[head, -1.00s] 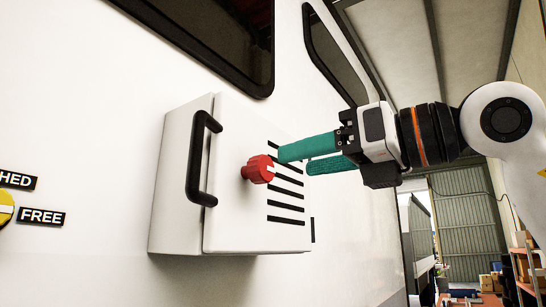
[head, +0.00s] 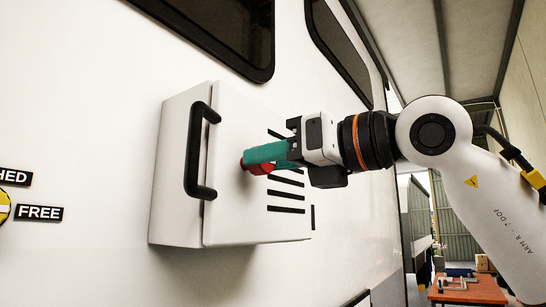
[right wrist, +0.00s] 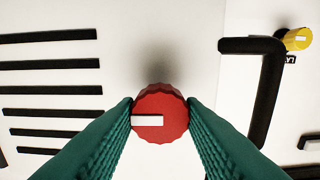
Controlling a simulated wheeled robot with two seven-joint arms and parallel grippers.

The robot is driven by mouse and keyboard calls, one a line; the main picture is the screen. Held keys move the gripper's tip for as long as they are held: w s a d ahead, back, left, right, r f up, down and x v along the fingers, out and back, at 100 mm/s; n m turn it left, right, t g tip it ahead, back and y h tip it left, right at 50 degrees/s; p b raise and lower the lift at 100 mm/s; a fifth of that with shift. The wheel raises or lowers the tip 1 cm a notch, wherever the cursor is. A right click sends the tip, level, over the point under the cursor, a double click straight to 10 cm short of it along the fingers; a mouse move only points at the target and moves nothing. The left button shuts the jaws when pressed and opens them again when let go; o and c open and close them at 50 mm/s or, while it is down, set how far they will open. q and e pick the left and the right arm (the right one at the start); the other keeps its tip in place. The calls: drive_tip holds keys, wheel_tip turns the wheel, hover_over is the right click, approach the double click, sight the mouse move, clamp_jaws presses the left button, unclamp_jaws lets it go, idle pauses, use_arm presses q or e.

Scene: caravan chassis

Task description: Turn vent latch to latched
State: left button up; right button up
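A red ribbed knob (head: 259,168) with a white pointer bar sits on the front of a white vent box. In the right wrist view the red knob (right wrist: 160,115) has its white bar pointing left. My right gripper (head: 250,160) has its green fingers on both sides of the red knob, very near or touching; I cannot tell whether they press on it. A yellow knob (head: 4,207) is cut off at the left edge beside a FREE label (head: 39,213) and a label ending in HED (head: 15,177). My left gripper is not in view.
The vent box (head: 178,180) stands out from the white caravan wall (head: 90,120). A black handle (head: 195,150) is on its front, left of the red knob, and black slots (head: 285,195) lie right. An orange table (head: 470,290) stands at the lower right.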

drive_tip(key=shift+n, duration=0.4)
drive_tip(key=shift+c, duration=0.2)
drive_tip(key=n+p, duration=0.2)
drive_tip(key=n, duration=1.5)
drive_tip(key=shift+p, duration=0.35)
drive_tip(key=o, duration=1)
